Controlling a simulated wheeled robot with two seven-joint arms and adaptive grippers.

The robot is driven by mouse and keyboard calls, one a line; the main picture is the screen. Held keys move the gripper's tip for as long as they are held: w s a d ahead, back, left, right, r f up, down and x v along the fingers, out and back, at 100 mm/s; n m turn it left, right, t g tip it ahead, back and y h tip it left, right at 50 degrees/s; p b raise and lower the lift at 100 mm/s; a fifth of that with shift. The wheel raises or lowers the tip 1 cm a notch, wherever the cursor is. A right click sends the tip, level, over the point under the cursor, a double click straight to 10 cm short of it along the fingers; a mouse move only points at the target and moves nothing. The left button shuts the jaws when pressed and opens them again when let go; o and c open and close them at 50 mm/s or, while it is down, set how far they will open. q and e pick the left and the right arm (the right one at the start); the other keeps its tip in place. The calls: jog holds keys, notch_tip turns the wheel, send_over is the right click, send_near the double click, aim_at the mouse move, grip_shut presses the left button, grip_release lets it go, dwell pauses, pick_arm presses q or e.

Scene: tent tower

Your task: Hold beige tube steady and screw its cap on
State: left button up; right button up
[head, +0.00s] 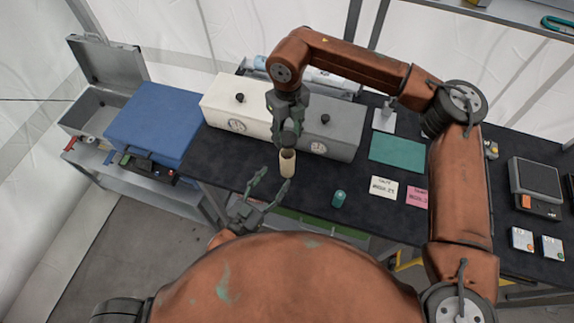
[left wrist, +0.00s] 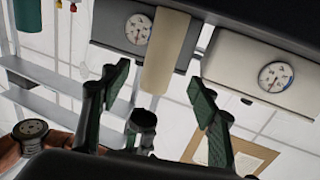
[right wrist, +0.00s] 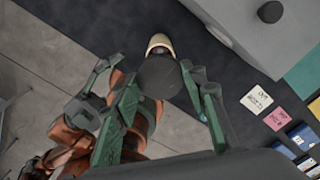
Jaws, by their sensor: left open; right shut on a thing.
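The beige tube (head: 287,164) stands upright on the black table, near its front edge. In the left wrist view the tube (left wrist: 165,52) shows beyond the finger pads, with the picture upside down. My left gripper (head: 270,181) is open and empty, just in front of the tube, not closed around it. My right gripper (head: 288,128) reaches down from above, shut on the dark cap (right wrist: 160,75). The cap is right over the tube's mouth, whose rim shows beside it in the right wrist view. I cannot tell whether cap and rim touch.
A teal cylinder (head: 339,199) stands right of the tube near the front edge. A white box (head: 232,105) and a grey box (head: 335,130) with gauges stand behind. Paper labels (head: 383,187) and a green mat (head: 397,153) lie right. A blue case (head: 153,122) is left.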

aim_at(283, 166)
pick_arm(q)
jog(key=x, duration=0.9)
jog(key=shift+a, duration=0.1)
jog(key=shift+c, duration=0.6)
grip_shut()
